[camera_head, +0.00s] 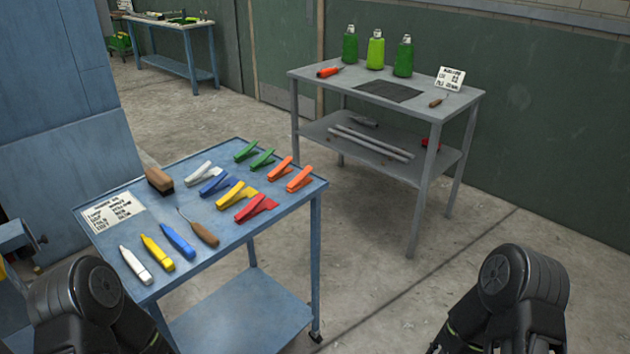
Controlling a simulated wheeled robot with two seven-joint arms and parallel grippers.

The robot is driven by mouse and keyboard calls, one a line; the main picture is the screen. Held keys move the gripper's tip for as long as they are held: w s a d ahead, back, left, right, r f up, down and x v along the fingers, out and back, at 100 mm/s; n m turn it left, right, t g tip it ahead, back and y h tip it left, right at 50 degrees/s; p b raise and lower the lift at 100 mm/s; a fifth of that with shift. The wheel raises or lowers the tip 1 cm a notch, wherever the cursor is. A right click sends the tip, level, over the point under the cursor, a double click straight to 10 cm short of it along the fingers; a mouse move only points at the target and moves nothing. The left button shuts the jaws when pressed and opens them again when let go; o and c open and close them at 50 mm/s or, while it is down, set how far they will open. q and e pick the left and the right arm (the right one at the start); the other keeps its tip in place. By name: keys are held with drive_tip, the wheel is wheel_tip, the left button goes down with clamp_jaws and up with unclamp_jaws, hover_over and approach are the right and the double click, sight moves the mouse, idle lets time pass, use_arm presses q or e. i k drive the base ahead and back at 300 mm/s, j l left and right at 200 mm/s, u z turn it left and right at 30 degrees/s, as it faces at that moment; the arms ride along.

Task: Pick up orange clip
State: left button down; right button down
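Two orange clips lie side by side near the right corner of the blue table (272,222). One orange clip (281,169) is a little farther left and back. The other orange clip (300,179) is nearer the right edge. Both look free of other objects. My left arm comes in at the lower left, in front of the table, and my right arm at the lower right, over the floor. The gripper fingers of both arms are outside the view, so I see neither open nor shut. Neither arm touches a clip.
Red (256,207), yellow (236,195), blue (217,185), white (202,173) and green clips (262,159) lie beside the orange ones. Markers (157,253), a brush (159,181), an awl (204,233) and a card (113,212) share the table. A grey table (455,101) with green bottles (376,50) stands behind.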

sight(301, 180)
drive_tip(key=i+l, duration=0.25)
drive_tip(key=l, duration=0.15)
drive_tip(key=i+l+u, duration=0.1)
drive_tip(key=i+l, duration=0.15)
drive_tip(key=l, duration=0.15)
drive_tip(key=i+l, duration=0.25)
drive_tip(key=l, duration=0.15)
drive_tip(key=i+l, duration=0.25)
drive_tip(key=l, duration=0.15)
drive_tip(key=i+l+u, duration=0.1)
drive_tip(key=i+l, duration=0.15)
drive_tip(key=l, duration=0.15)
